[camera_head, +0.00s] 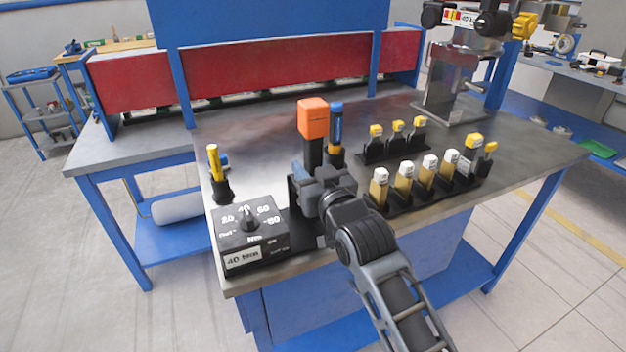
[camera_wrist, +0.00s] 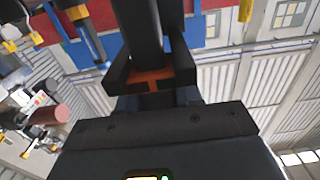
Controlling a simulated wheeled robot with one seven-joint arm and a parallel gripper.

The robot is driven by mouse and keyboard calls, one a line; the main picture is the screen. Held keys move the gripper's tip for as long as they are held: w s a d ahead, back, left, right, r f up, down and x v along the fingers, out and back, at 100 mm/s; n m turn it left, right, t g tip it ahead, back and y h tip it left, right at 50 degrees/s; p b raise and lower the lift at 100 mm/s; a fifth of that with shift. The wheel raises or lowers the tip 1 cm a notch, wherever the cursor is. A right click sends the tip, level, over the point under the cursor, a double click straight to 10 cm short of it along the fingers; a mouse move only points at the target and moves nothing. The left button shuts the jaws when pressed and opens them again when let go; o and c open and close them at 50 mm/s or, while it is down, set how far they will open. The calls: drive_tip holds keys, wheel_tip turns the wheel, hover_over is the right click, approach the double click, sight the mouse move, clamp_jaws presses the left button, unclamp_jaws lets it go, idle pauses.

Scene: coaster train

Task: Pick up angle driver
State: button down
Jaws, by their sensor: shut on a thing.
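The angle driver (camera_head: 313,118), a tool with an orange block head and a black body, stands upright near the middle of the workbench. Its lower end is hidden behind my gripper (camera_head: 318,180), so I cannot tell whether it rests on the bench or is raised. In the wrist view, the angle driver's black body (camera_wrist: 142,38) runs up between the fingers of my gripper (camera_wrist: 150,75), with orange showing between them. My gripper is shut on it.
A blue-and-black tool (camera_head: 336,128) stands close right of the angle driver. A black dial box (camera_head: 250,238) sits at front left, with a yellow-handled tool (camera_head: 214,162) behind. Several yellow-and-white-topped tools (camera_head: 430,167) stand in racks at right. The bench's back middle (camera_head: 260,135) is clear.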

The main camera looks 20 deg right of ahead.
sight(310, 153)
idle(0.3)
drive_tip(key=shift+r, duration=0.2)
drive_tip(key=shift+r+b, duration=0.3)
drive_tip(key=shift+r, duration=1.3)
drive_tip(key=shift+s+r, duration=0.1)
drive_tip(key=shift+s, duration=0.1)
drive_tip(key=s+b, duration=0.3)
drive_tip(key=s, duration=1.4)
drive_tip(key=shift+s, duration=0.3)
drive_tip(key=c, duration=1.4)
unclamp_jaws()
clamp_jaws()
